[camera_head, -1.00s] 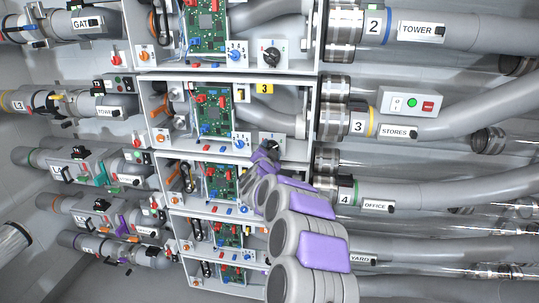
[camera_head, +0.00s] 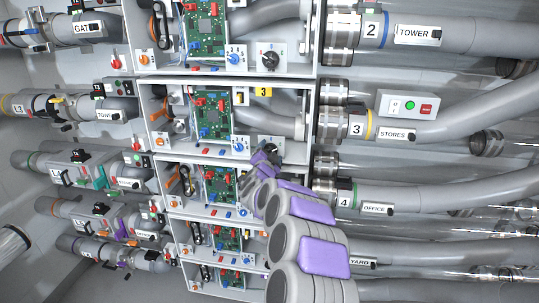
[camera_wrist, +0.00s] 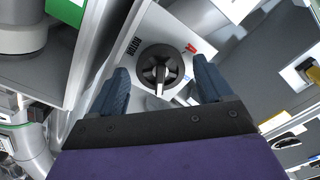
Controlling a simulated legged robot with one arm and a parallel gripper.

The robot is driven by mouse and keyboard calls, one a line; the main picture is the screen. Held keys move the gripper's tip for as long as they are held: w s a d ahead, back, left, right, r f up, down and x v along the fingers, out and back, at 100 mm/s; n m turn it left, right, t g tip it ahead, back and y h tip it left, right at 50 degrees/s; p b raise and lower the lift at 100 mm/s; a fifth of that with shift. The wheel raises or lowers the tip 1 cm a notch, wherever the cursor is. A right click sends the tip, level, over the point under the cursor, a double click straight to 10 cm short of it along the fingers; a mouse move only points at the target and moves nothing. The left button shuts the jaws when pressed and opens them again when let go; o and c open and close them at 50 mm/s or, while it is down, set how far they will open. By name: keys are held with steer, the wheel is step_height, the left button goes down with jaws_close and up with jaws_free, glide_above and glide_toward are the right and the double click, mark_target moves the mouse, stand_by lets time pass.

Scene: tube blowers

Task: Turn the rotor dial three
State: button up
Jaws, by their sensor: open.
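In the wrist view the rotor dial (camera_wrist: 160,71) is a round black knob with a pale pointer, next to the word ROTOR and red markings. My gripper (camera_head: 264,157) is open in front of the dial. In the wrist view the dark blue fingers of my gripper (camera_wrist: 161,74) stand on either side of the knob. I see a gap on each side; their depth is hard to tell.
A similar dial (camera_head: 270,57) sits in the box above. The row-three box holds a green circuit board (camera_head: 211,112) and a small blue knob (camera_head: 239,145). A grey button box (camera_head: 408,105) and pipes lie to the right. Box walls stand close around my gripper.

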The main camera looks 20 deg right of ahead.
steer(key=shift+s+a+f, duration=0.1)
steer(key=shift+f, duration=0.05)
steer(key=p+v, duration=0.3)
steer(key=v, duration=1.4)
stand_by(0.3)
steer(key=shift+a, duration=0.15)
